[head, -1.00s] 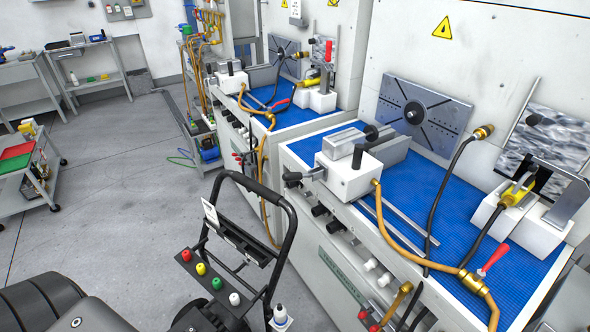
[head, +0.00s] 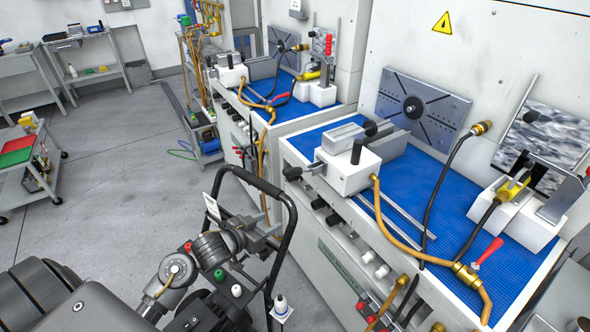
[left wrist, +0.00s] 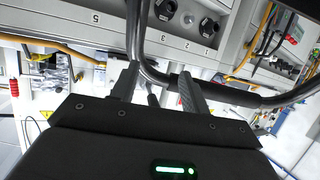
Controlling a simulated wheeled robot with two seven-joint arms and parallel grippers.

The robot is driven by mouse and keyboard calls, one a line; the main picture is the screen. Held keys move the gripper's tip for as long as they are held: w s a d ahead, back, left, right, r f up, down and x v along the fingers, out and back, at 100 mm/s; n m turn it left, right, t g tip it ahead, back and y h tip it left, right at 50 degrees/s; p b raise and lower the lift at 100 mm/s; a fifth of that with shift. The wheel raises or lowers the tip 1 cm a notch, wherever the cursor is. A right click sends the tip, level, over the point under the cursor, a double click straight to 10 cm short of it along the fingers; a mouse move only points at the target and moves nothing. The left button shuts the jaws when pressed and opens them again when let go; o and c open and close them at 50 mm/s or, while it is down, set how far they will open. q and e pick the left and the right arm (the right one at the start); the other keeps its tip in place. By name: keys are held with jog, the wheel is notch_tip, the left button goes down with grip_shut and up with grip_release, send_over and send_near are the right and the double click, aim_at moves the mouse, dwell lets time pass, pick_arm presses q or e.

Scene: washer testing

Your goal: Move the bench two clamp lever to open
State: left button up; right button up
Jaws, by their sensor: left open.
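The nearer blue-topped bench (head: 440,210) carries a yellow clamp (head: 514,187) on white blocks at its right end. It also has a white block (head: 346,170) with an upright black handle (head: 357,151). The farther bench (head: 284,110) has a similar yellow clamp (head: 309,76). No bench number is legible in the head view, so I cannot tell which is bench two. My left gripper (head: 266,231) is by the black cart handle, left of the nearer bench and away from both clamps. In the left wrist view its fingers (left wrist: 158,88) are apart and empty. My right gripper is not seen.
The cart's black tubular handle (head: 290,225) stands between my left arm and the bench front. It crosses close beyond the fingers in the left wrist view (left wrist: 235,97). Hoses and a red valve lever (head: 488,251) lie along the nearer bench.

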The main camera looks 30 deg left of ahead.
aim_at(295, 170)
pick_arm(q)
jog(key=shift+w+a+r+m+t+h, duration=0.5)
jog(key=shift+w+a+r+t+h, duration=0.85)
jog(key=shift+w+r+h, duration=2.45)
jog(key=w+d+y, duration=0.1)
jog(key=w, duration=0.1)
jog(key=w+d+r+p, duration=0.1)
jog(key=w, duration=0.1)
jog(key=w+d+y, duration=0.1)
jog(key=w, duration=0.1)
jog(key=shift+d+r+y+p, duration=0.3)
jog(key=shift+r+p, duration=0.1)
jog(key=shift+x, duration=0.75)
grip_shut()
